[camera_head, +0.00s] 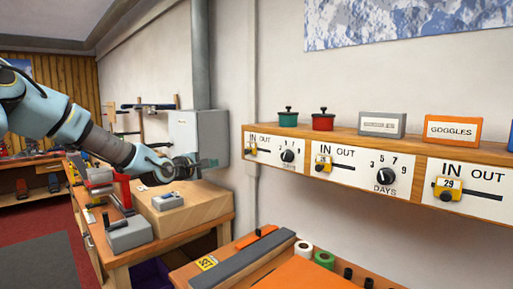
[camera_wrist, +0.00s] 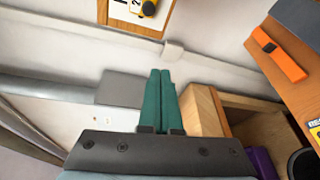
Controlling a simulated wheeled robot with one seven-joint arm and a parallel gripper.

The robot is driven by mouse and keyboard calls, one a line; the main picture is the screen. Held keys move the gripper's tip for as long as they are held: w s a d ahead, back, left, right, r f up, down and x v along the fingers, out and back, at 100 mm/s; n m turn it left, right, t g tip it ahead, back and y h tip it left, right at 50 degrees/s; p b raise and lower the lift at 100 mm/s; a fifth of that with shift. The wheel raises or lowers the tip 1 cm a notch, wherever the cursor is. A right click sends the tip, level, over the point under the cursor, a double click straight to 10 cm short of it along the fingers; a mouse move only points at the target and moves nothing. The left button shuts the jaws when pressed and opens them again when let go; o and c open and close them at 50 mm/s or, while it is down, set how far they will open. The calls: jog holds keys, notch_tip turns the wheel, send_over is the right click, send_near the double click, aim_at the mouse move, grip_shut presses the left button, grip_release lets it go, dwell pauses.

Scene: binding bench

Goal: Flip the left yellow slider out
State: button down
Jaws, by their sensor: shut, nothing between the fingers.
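The left yellow slider (camera_head: 251,150) sits under the word IN on the leftmost white panel (camera_head: 276,152) of the wooden shelf front. A dark slot runs right from it, under OUT. My gripper (camera_head: 210,163) is left of this panel and apart from it, in front of the grey wall box. In the wrist view its two green fingers (camera_wrist: 160,72) lie together, shut and empty. A yellow slider (camera_wrist: 149,8) shows at the top edge of the wrist view, partly cut off, beyond the fingertips; it appears to be the left one.
A middle yellow slider (camera_head: 322,163) and a right one (camera_head: 446,190) also sit under IN. Dials (camera_head: 386,176) stand beside the sliders. The grey box (camera_head: 187,133) and pipe are behind my gripper. A wooden block (camera_head: 183,206) lies below it.

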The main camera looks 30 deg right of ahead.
jog(key=shift+d+r+n+h, duration=0.3)
jog(key=shift+d+r, duration=0.3)
jog(key=shift+r, duration=0.25)
jog(key=shift+f+b, duration=0.2)
jog(key=shift+b, duration=0.2)
jog(key=b, duration=0.4)
jog(key=w+d+b, duration=0.1)
jog(key=b, duration=0.2)
jog(key=shift+w+d+f+t+b, duration=0.2)
jog(key=shift+d+f+t+b, duration=0.05)
jog(key=shift+f+t+b, duration=0.1)
jog(key=b, duration=0.3)
jog(key=shift+d, duration=0.25)
